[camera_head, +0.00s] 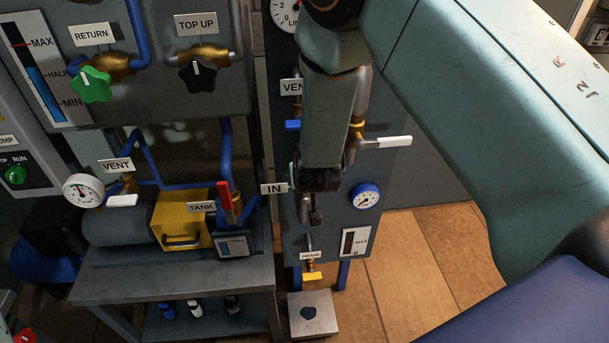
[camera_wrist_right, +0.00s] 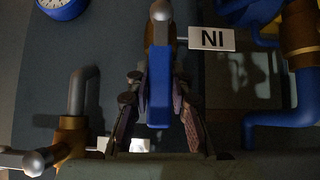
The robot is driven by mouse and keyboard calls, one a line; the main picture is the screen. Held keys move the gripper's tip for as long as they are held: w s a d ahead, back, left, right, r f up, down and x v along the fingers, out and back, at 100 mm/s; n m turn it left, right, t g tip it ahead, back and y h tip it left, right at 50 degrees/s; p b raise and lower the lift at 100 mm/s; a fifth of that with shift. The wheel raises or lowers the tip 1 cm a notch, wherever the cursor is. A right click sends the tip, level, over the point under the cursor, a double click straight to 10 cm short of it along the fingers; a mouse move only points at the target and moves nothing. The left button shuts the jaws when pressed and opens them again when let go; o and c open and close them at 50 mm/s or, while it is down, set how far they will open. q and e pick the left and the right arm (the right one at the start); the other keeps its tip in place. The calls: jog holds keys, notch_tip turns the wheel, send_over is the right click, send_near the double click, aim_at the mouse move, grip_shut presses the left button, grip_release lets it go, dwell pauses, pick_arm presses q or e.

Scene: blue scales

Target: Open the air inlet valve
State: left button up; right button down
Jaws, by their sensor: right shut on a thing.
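The air inlet valve is beside the IN label (camera_head: 273,188); my right arm and gripper hide most of it in the head view. In the right wrist view its blue lever handle (camera_wrist_right: 160,85) lies lengthwise between my fingers, near the IN label (camera_wrist_right: 212,38), which appears upside down. My right gripper (camera_head: 311,212) reaches down in front of the panel (camera_head: 375,215). It is shut on the blue handle, with a finger on each side in the wrist view (camera_wrist_right: 158,115). My left gripper is not in view.
A white-handled lever (camera_head: 388,141) sticks out right of my arm, and a blue-handled one (camera_head: 292,124) is left of it. A blue-rimmed gauge (camera_head: 365,198) and a yellow drain handle (camera_head: 313,276) are close by. A red tank lever (camera_head: 224,195) stands left. Open floor (camera_head: 430,265) lies right.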

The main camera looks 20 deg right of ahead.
jog(key=shift+w+r, duration=0.15)
jog(key=shift+r, duration=0.05)
jog(key=c, duration=1.2)
grip_release()
jog(key=shift+f, duration=0.1)
jog(key=shift+o, duration=0.2)
jog(key=v, duration=0.7)
jog(key=shift+s, duration=0.3)
jog(key=shift+a, duration=0.1)
jog(key=shift+r, duration=0.2)
